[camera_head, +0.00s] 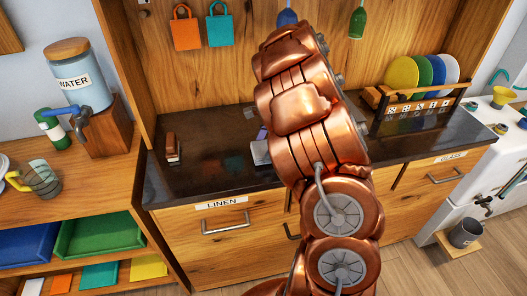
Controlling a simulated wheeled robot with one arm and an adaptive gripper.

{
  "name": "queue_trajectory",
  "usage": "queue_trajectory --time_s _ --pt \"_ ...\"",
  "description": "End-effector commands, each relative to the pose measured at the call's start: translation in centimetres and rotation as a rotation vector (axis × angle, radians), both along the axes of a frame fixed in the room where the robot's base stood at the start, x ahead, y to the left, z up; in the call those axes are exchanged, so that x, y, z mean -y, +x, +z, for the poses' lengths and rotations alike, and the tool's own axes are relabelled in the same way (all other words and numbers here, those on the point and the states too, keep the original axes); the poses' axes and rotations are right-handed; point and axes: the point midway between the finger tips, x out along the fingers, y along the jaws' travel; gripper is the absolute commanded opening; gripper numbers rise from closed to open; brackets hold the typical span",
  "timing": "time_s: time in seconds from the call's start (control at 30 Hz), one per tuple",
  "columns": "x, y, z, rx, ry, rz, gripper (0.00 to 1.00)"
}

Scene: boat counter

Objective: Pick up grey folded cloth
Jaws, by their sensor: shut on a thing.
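A small grey piece that looks like the grey folded cloth (260,153) shows on the dark counter, just left of my copper arm. Most of it is hidden behind the arm. My gripper is not visible, as the arm's links cover the middle of the view. I cannot see how the gripper meets the cloth.
A wooden rack (420,104) with coloured plates stands at the right. A water dispenser (77,85) and a glass mug (42,180) stand on the left shelf unit.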

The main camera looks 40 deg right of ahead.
Motion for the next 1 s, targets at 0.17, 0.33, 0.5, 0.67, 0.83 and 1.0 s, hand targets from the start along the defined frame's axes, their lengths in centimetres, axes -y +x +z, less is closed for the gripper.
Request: queue_trajectory --time_s 0.17,0.33,0.5,0.67,0.83,1.0 --pt "0.1 0.2 1.7 0.006 -0.005 0.0 0.59" --pt "0.1 -0.9 2.3 0.003 -0.003 -0.004 0.59" --pt "0.0 -2.6 2.3 0.0 0.0 -0.004 0.59" --pt "0.1 -4.8 2.6 0.004 -0.004 -0.004 0.59" --pt "0.0 -8.3 2.7 0.003 -0.002 -0.005 0.59" --pt "0.1 -11.7 3.1 0.002 -0.001 -0.004 0.59"
